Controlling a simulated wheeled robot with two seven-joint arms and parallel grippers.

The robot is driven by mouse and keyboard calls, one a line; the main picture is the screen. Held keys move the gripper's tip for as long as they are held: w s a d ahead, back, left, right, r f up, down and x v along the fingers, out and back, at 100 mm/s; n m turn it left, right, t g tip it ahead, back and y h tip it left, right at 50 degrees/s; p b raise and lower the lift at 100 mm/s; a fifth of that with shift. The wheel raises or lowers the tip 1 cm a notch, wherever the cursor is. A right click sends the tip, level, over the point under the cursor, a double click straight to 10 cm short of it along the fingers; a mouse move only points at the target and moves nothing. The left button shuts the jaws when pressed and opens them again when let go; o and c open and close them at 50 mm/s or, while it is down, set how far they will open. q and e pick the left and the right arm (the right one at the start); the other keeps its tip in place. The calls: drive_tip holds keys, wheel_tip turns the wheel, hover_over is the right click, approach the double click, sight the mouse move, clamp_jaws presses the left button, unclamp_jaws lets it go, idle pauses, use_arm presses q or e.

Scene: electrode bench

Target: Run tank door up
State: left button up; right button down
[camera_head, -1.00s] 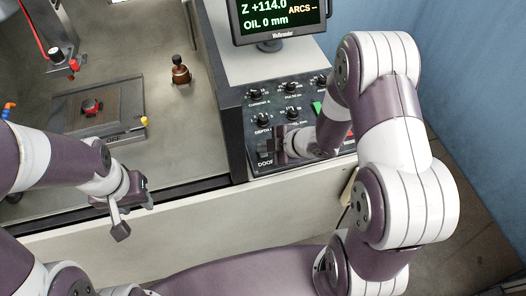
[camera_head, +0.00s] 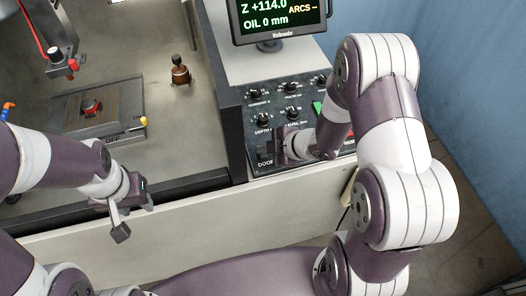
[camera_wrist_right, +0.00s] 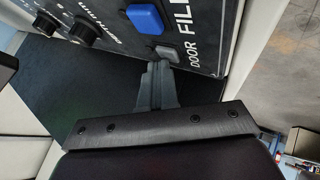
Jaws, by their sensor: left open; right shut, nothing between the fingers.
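The control panel's grey DOOR button (camera_wrist_right: 165,53) shows in the right wrist view, below a blue FILL button (camera_wrist_right: 145,18). My right gripper (camera_wrist_right: 157,66) is shut and empty, its fingertips at the DOOR button's near edge; I cannot tell whether they press it. In the head view my right gripper (camera_head: 282,150) is low over the panel (camera_head: 254,135), beside the DOOR label, and hides the button. The tank's pale front wall (camera_head: 190,228) runs along its near side; which part is the door is unclear. My left gripper (camera_head: 133,217) is open and empty in front of the tank.
A monitor (camera_head: 277,20) reading Z +114.0 and OIL 0 mm stands behind the panel. In the tank are a plate with a workpiece (camera_head: 91,107) and a brown-based holder (camera_head: 180,72). Several black knobs (camera_wrist_right: 86,29) sit near my right gripper.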

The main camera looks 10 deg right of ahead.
sight(266, 156)
drive_tip(key=shift+r+p, duration=0.8)
drive_tip(key=shift+r, duration=0.05)
wheel_tip(266, 156, up, 5)
drive_tip(key=p, duration=0.4)
drive_tip(key=shift+p, duration=0.35)
drive_tip(key=s+d+f+m+h, duration=0.1)
drive_tip(key=d+m, duration=0.1)
drive_tip(key=s+d+m+g+h, duration=0.1)
drive_tip(key=d+m, duration=0.1)
drive_tip(key=s+d+f+m+h, duration=0.1)
drive_tip(key=d+m+h, duration=0.1)
drive_tip(key=shift+f+g, duration=0.3)
drive_tip(key=s+r+m+g+h+b, duration=0.2)
drive_tip(key=s+r+m+g, duration=0.1)
drive_tip(key=s+r+m, duration=0.6)
drive_tip(key=shift+s+a+r+m+g, duration=0.35)
drive_tip(key=shift+s+m, duration=0.15)
drive_tip(key=shift+m, duration=0.8)
